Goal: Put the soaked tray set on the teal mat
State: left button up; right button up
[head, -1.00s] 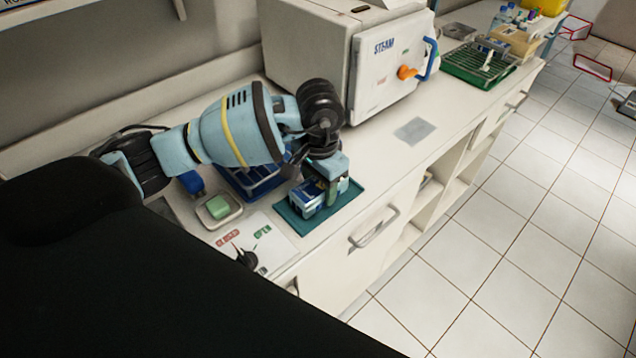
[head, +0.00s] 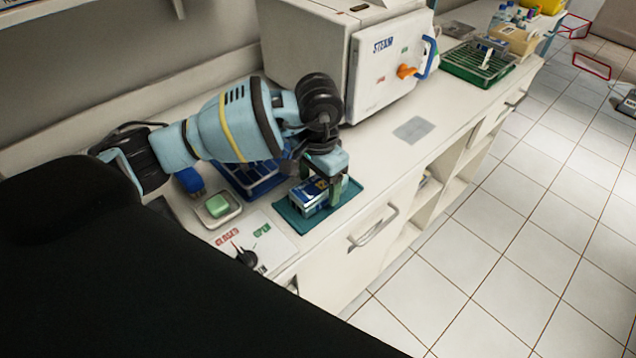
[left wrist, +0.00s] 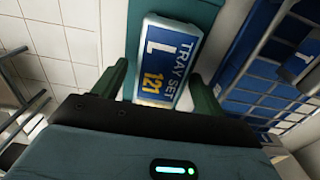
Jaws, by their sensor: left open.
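The tray set (head: 307,194) is a small blue and white case. It rests on the teal mat (head: 322,219) on the counter. In the left wrist view its blue label reads "TRAY SET L 121" (left wrist: 167,60), and the teal mat (left wrist: 208,12) shows behind it. My left gripper (head: 325,187) is just over the mat at the tray set. In the left wrist view its two green fingers (left wrist: 160,85) stand apart, one on each side of the tray set, with no clear grip on it. My right gripper is out of view.
A blue rack (head: 235,185) stands behind the mat. A small dish with a green block (head: 217,206) and a closed/open dial panel (head: 262,240) are left of it. A steam steriliser (head: 385,75) stands at the back. The counter right of the mat is mostly clear.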

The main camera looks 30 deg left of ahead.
aim_at(319, 183)
pick_arm(q)
notch_tip(319, 183, up, 11)
jog(key=shift+r, duration=0.15)
dwell(0.6)
